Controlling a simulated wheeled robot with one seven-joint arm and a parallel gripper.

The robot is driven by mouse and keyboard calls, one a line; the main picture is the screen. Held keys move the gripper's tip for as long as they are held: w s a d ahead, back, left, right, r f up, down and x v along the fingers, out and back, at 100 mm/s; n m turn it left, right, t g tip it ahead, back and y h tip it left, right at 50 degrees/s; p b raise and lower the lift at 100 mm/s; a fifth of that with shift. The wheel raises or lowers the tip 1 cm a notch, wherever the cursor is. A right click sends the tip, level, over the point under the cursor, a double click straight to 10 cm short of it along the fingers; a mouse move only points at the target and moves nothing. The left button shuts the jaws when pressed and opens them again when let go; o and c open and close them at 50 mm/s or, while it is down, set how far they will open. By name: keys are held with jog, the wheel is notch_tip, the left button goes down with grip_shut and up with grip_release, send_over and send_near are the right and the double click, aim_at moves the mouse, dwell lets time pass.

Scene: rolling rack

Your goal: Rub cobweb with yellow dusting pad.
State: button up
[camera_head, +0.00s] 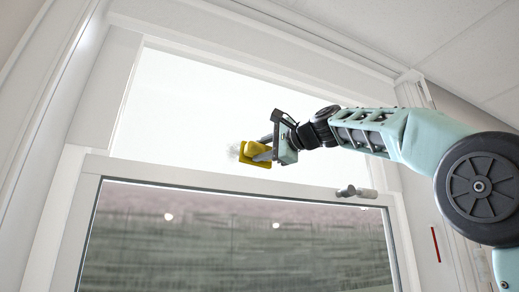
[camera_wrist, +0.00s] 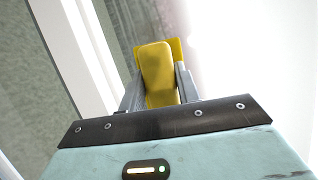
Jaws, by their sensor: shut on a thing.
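My gripper (camera_head: 272,148) is shut on the yellow dusting pad (camera_head: 249,155), up at the bright panel above the window or door frame. The wrist view shows the pad (camera_wrist: 157,72) between the two fingers of my gripper (camera_wrist: 160,88). The cobweb (camera_head: 235,150) is a small grey fuzzy patch on the bright panel, just left of the pad and partly hidden by it. The pad overlaps the cobweb in the head view; I cannot tell whether they touch. The cobweb cannot be made out in the wrist view.
A white frame bar (camera_head: 200,177) runs just below the pad, above a dark glass pane (camera_head: 230,235). A grey closer-like fitting (camera_head: 356,192) sticks out on the frame at right, below my arm. The bright panel left of the cobweb is clear.

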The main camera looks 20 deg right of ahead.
aim_at(250, 146)
jog(key=shift+a, duration=0.1)
jog(key=shift+a+p, duration=0.45)
jog(key=shift+a, duration=1.45)
jog(key=shift+a+r+p, duration=0.1)
jog(key=shift+a+p, duration=0.7)
jog(key=shift+a, duration=1.2)
jog(key=shift+s+b, duration=0.5)
jog(key=shift+s, duration=2.45)
